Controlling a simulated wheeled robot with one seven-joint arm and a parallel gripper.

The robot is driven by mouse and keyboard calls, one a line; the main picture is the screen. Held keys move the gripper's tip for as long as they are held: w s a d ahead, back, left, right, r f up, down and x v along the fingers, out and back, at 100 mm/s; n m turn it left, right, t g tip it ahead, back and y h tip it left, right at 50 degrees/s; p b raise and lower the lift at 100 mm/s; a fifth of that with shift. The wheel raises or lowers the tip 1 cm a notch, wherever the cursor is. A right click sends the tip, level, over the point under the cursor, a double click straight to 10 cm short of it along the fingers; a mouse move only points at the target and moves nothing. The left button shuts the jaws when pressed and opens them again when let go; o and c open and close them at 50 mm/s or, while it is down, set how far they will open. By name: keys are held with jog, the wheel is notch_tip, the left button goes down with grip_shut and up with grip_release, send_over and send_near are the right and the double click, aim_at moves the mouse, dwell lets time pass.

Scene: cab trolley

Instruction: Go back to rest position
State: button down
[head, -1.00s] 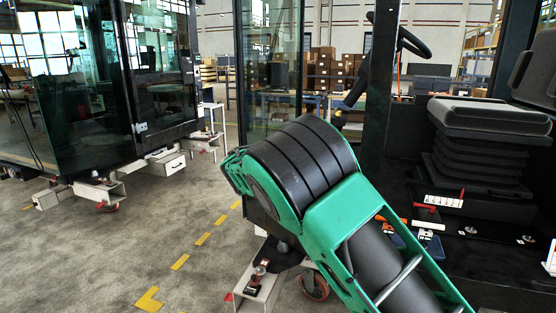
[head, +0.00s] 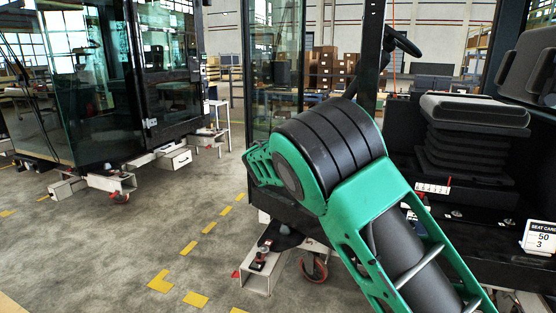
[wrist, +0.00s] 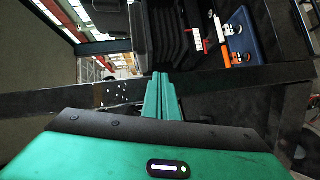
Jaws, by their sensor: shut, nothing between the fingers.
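My gripper (wrist: 160,98) shows in the wrist view, its two teal fingers together with nothing between them. It points toward the cab interior, and nothing visibly touches the fingertips. In the head view my green and black arm fills the middle and lower right; my gripper is out of sight there. The cab's black seat (head: 470,118) stands at the right, and it also shows upside down or sideways at the top of the wrist view (wrist: 179,30).
A blue tray (wrist: 244,38) with orange and white items lies beside the seat. A white seat card (head: 540,238) stands at the right. A caster (head: 314,267) supports the near cab. Another glazed cab (head: 95,85) stands left. Grey floor with yellow marks is open between.

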jog(key=s+d+f+m+g+y, duration=0.3)
jog(key=s+d+f+g, duration=0.1)
jog(key=s+d, duration=0.8)
jog(key=s+d+f+m+g+y, duration=0.3)
jog(key=s+d+f, duration=0.2)
jog(key=s+d, duration=0.65)
jog(key=s+a+f+m+y, duration=0.1)
jog(key=s+a+f+y, duration=0.1)
jog(key=s, duration=0.8)
jog(key=s+a+f+m+g+y, duration=0.1)
jog(key=s+f+m+y, duration=0.1)
jog(key=s, duration=0.8)
jog(key=s+a+f+m+g+y, duration=0.1)
jog(key=s+a+f+y, duration=0.1)
jog(key=s, duration=0.8)
jog(key=shift+s+a+f+m+y, duration=0.35)
jog(key=shift+s+m+y, duration=0.05)
jog(key=shift+y, duration=0.5)
